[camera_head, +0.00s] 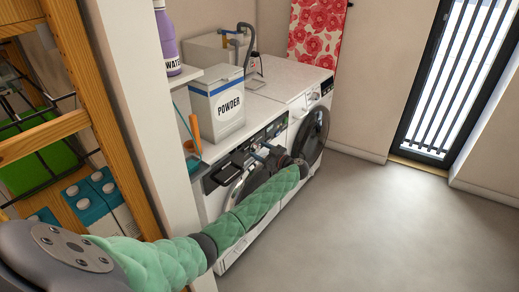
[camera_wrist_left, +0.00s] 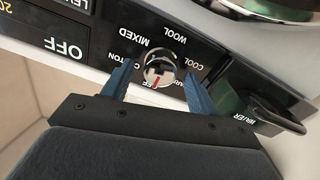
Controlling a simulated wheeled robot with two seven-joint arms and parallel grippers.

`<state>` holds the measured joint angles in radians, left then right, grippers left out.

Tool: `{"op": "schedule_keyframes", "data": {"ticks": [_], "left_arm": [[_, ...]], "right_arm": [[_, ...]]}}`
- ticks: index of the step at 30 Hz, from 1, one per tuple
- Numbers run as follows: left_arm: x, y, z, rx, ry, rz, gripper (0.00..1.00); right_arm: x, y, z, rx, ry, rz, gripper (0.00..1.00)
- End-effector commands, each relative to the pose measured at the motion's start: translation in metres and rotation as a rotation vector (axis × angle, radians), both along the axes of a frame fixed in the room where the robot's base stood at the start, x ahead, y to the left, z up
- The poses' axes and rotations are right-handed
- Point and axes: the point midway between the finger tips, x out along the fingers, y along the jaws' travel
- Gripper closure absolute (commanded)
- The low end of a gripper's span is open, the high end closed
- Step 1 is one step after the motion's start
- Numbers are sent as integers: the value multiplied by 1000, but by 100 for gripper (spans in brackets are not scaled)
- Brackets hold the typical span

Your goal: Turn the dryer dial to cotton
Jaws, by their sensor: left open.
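My left gripper (camera_head: 264,153) reaches the front control panel of the near white machine (camera_head: 215,204) in the head view. In the left wrist view, the open blue fingers (camera_wrist_left: 159,70) stand one on each side of the round silver dial (camera_wrist_left: 160,74). I cannot tell whether they touch it. The dial's red mark points down in the picture, toward a label partly hidden by the gripper. The labels appear upside down: COTTON (camera_wrist_left: 122,61) is left of the dial, partly covered by a finger, with MIXED, WOOL and COOL around the top and right. My right gripper is not in view.
A black handle-like part (camera_wrist_left: 262,108) juts out right of the dial in the left wrist view. A POWDER box (camera_head: 217,104) stands on top of the machine. A second machine with an open round door (camera_head: 312,134) stands beyond. The floor (camera_head: 390,220) to the right is clear.

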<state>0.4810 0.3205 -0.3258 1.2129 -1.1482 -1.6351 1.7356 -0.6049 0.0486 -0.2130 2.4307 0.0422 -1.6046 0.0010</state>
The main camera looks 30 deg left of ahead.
Motion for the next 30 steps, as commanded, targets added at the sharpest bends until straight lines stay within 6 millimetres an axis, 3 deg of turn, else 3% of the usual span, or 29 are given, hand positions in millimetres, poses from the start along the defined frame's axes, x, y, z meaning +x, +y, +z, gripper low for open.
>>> {"op": "schedule_keyframes", "data": {"ticks": [12,19,30], "left_arm": [[1,7,-1,-1,1,-1,43],[1,7,-1,-1,1,0,86],[1,7,-2,3,58,-1,86]], "right_arm": [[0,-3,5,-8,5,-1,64],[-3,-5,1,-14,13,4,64],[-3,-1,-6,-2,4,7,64]]}}
